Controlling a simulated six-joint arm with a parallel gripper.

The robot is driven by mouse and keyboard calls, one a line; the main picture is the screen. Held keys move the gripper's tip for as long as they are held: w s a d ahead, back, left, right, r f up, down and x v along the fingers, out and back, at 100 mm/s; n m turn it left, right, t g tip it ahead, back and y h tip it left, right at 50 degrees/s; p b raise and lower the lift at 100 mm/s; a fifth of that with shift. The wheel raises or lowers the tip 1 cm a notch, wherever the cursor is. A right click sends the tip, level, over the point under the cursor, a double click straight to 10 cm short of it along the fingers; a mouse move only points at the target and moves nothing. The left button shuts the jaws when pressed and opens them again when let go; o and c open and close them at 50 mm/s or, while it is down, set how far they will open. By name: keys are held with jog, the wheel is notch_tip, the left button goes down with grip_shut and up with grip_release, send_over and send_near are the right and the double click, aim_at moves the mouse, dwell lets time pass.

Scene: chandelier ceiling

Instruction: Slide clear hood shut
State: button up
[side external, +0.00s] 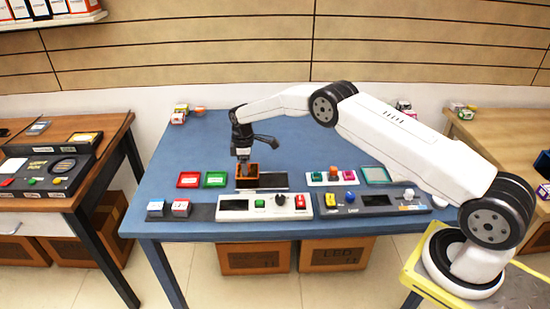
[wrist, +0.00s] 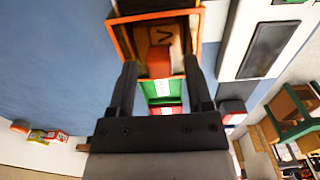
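I cannot make out a clear hood with certainty. A teal-rimmed square with a pale see-through-looking middle (side external: 376,175) lies flat at the right of the table. An orange-brown open-topped box (side external: 273,181) stands near the table's middle, beside a dark flat strip. My gripper (side external: 243,160) points down at the box's left end. In the wrist view, my gripper (wrist: 161,68) has its two black fingers spread wide, at the near rim of the orange box (wrist: 120,38). A red block (wrist: 158,62) shows between the fingertips. Whether the fingers touch the box is unclear.
Red (side external: 189,180) and green (side external: 215,179) trays lie left of the box. A white control panel (side external: 240,214) and a grey panel (side external: 340,212) line the front edge. The table's back is mostly clear.

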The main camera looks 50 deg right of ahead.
jog(key=shift+r, duration=3.9)
notch_tip(320, 180, up, 5)
jog(key=shift+r, duration=0.1)
grip_shut()
jog(key=shift+s, duration=0.1)
